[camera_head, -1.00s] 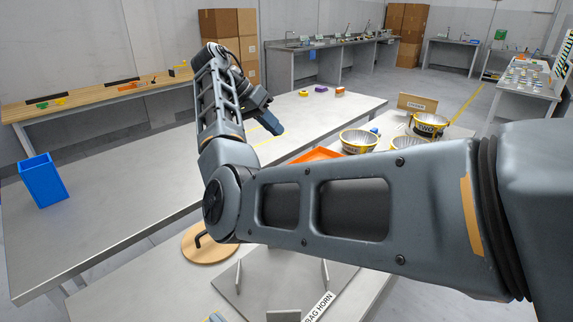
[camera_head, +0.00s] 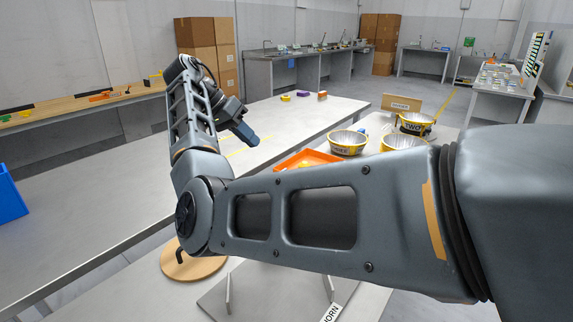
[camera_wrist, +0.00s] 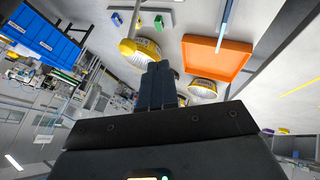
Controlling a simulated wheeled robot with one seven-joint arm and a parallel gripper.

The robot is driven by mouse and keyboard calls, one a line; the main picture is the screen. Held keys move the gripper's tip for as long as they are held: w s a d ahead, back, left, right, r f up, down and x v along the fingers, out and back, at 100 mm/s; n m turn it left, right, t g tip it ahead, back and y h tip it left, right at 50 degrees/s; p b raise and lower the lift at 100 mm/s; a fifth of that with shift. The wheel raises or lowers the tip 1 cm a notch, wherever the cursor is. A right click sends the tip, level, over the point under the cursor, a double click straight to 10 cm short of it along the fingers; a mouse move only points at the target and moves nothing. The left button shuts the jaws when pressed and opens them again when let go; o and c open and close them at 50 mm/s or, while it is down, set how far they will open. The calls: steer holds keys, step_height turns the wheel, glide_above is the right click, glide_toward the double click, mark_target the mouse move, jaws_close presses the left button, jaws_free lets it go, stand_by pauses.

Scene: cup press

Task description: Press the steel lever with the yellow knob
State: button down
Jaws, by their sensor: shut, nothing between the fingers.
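My gripper (camera_head: 247,134) is raised over the long grey table in the head view, apart from anything there. In the wrist view its fingers (camera_wrist: 158,68) are together and empty, pointing toward yellow-rimmed bowls.
An orange tray (camera_head: 312,157) and yellow-rimmed bowls (camera_head: 347,142) stand right of my gripper. A wooden disc (camera_head: 205,267) with a black hook and a grey plate (camera_head: 260,290) with upright pegs lie below my arm. A blue bin (camera_head: 10,197) is at the left edge.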

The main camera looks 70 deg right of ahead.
steer(key=s+d+f+p, duration=0.1)
steer(key=s+d+f, duration=0.2)
steer(key=s+f, duration=0.4)
steer(key=shift+s+d, duration=0.35)
steer(key=shift+s, duration=0.7)
